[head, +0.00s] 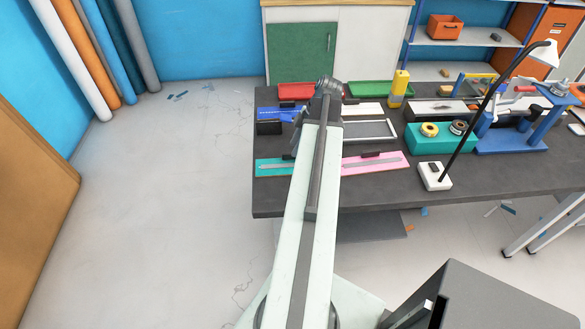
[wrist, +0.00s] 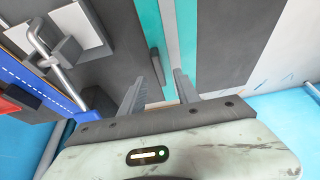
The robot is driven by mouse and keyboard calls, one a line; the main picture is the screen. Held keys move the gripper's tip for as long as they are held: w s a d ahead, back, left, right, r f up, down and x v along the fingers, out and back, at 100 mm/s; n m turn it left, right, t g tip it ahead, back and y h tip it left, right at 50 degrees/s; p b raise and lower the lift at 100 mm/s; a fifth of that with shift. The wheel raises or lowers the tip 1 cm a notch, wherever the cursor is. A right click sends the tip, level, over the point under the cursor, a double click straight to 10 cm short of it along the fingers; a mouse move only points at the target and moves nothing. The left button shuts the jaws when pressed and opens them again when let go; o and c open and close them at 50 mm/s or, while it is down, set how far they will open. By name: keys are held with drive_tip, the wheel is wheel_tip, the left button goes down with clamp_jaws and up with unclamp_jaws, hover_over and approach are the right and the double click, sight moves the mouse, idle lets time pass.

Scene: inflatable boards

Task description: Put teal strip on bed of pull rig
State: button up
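The teal strip (head: 270,172) lies flat at the left front of the dark workbench, partly behind my arm in the head view. It carries a grey bar along its length and a small dark block (wrist: 156,67). In the wrist view the strip (wrist: 187,35) passes just beyond my gripper (wrist: 161,80). The two fingers are open and apart, with nothing held between them. My gripper is mostly hidden behind my arm in the head view. What looks like the pull rig (head: 512,142), a blue frame with a long bed, stands at the bench's right.
A pink strip (head: 388,164) lies right of my arm. A teal block with rolls (head: 424,142), a lamp (head: 433,181), a yellow bottle (head: 398,88) and a grey tray (head: 378,131) stand between the strip and the rig. Red (head: 296,91) and green (head: 371,89) trays line the back.

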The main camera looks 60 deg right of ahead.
sight(292, 163)
drive_tip(key=b+x, duration=0.1)
drive_tip(key=x, duration=0.1)
drive_tip(key=b+x, duration=0.1)
drive_tip(key=x, duration=0.1)
drive_tip(key=shift+s+d+f+b, duration=0.15)
drive_tip(key=shift+s+b, duration=0.05)
drive_tip(key=shift+b, duration=0.1)
clamp_jaws()
drive_tip(key=shift+r+p, duration=0.3)
drive_tip(key=shift+r, duration=0.05)
